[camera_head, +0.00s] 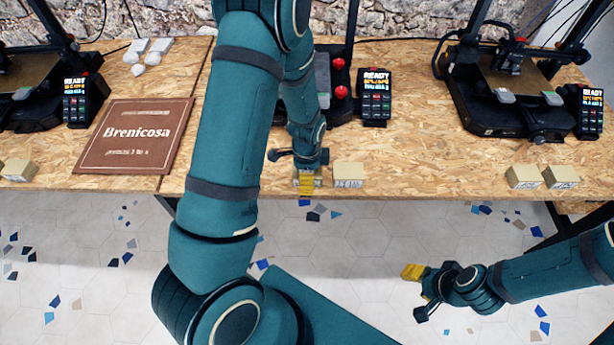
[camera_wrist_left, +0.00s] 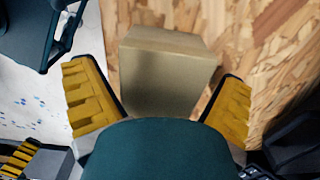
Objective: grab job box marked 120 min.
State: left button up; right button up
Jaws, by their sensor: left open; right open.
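Small tan job boxes stand along the front edge of the table. My left gripper (camera_head: 306,183) is at one job box (camera_head: 317,181) near the middle of that edge and partly covers it. In the left wrist view this box (camera_wrist_left: 165,72) lies between the two spread yellow fingers, with gaps on both sides; no marking on it is readable there. Another job box (camera_head: 348,175) stands just right of it, its print too small to read surely. My right gripper (camera_head: 417,292) is open and empty, over the floor in front of the table.
Two more boxes (camera_head: 523,176) (camera_head: 560,178) stand close together at the right, and one (camera_head: 18,170) at the far left. A brown Brenicosa board (camera_head: 135,140) lies on the wooden table (camera_head: 425,160). Printers (camera_head: 510,95) with keypads (camera_head: 375,97) stand behind. The front edge between the box groups is clear.

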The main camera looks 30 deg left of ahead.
pick_arm(q)
jog(key=c, duration=1.3)
jog(key=shift+r, duration=0.1)
jog(key=shift+c, duration=0.2)
